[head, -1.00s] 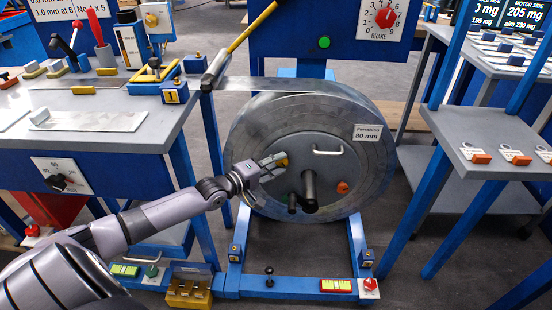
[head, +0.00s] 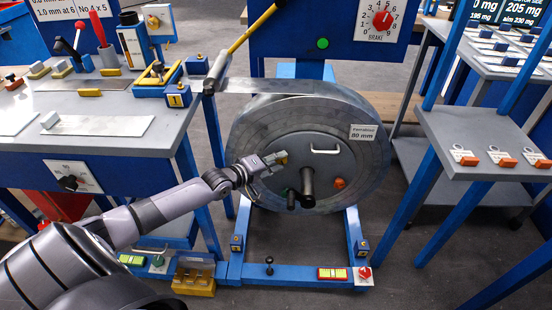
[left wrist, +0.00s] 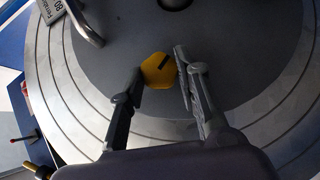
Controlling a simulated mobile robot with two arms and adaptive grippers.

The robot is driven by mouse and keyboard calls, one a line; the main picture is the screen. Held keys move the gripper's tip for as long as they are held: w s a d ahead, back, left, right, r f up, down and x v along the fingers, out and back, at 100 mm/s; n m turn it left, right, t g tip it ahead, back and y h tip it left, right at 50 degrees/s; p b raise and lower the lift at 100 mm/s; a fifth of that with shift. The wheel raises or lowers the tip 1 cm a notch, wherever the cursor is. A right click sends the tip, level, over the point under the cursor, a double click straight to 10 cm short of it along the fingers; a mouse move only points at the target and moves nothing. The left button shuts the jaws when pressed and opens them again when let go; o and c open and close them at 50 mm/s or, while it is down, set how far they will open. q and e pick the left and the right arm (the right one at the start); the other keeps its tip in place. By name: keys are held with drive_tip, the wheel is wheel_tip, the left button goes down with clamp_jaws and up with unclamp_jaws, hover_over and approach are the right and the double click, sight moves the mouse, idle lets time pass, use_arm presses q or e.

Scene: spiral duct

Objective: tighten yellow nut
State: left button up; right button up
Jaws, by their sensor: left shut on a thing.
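The yellow nut (left wrist: 158,71) is a hexagon with a dark mark, on the grey face of the big reel (head: 240,160). In the left wrist view my left gripper (left wrist: 160,82) has one finger on each side of it and is shut on it. In the head view the left gripper (head: 279,160) reaches the reel's face, left of the dark central shaft (head: 307,183). Only a little of the nut (head: 284,158) shows there, the rest hidden by the fingers. My right gripper is not in view.
A pale handle (head: 326,151) and an orange knob (head: 339,183) stand out from the reel's face. The blue stand (head: 300,274) holds the reel. A workbench (head: 150,130) is at the left, and a grey shelf (head: 470,140) at the right.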

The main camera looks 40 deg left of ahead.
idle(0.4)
use_arm(q)
drive_tip(key=o, duration=1.1)
drive_tip(key=shift+o, duration=0.2)
drive_tip(key=v, duration=1.2)
